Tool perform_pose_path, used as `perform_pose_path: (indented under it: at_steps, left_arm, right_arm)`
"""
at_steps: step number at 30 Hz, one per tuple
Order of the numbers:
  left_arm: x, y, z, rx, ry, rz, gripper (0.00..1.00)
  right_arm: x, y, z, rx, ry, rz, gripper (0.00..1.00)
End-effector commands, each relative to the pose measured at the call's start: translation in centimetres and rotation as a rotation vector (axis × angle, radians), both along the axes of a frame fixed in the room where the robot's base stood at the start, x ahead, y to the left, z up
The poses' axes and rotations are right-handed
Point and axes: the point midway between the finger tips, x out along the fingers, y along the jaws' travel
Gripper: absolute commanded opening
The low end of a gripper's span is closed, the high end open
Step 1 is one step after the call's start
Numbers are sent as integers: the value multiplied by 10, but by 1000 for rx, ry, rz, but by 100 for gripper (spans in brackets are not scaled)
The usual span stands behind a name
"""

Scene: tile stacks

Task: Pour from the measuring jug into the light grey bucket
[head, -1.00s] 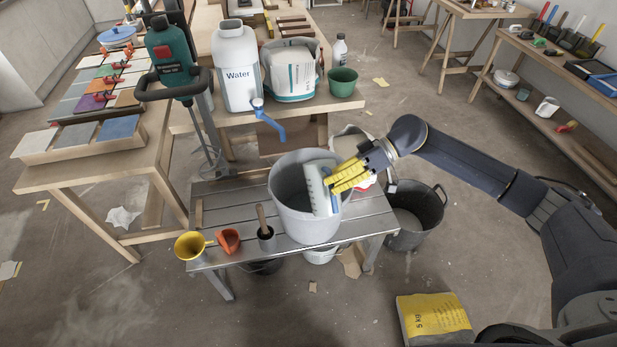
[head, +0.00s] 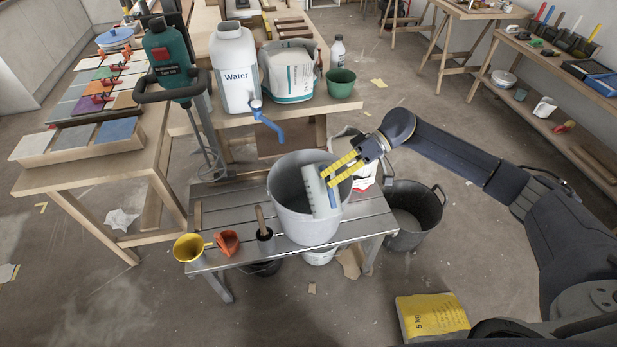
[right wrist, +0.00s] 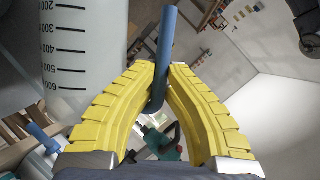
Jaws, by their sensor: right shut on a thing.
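The light grey bucket (head: 292,227) stands upright on the slatted metal bench in the head view. The measuring jug (head: 316,190), whitish and translucent with scale marks, is strongly tilted at the right side of the bucket's mouth, partly over and within it. My right gripper (head: 330,178) has its yellow fingers on the jug's blue handle from the right. In the right wrist view the fingers (right wrist: 164,72) stand on either side of the blue handle (right wrist: 166,42), and the jug wall (right wrist: 75,45) fills the upper left. Any liquid, stream or bucket contents cannot be made out. My left gripper is out of view.
A mixer (head: 170,60) rises behind. A black bucket (head: 415,215) stands on the floor at right. The water canister's blue tap (head: 265,122) juts forward.

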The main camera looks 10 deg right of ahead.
Motion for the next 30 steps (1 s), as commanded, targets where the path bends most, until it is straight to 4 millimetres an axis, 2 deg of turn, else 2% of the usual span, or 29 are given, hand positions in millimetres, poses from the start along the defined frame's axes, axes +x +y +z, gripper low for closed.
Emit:
perform_pose_path:
  at_steps: [30]
  left_arm:
    - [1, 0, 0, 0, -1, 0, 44]
  right_arm:
    - [8, -8, -4, 4, 107, -13, 0]
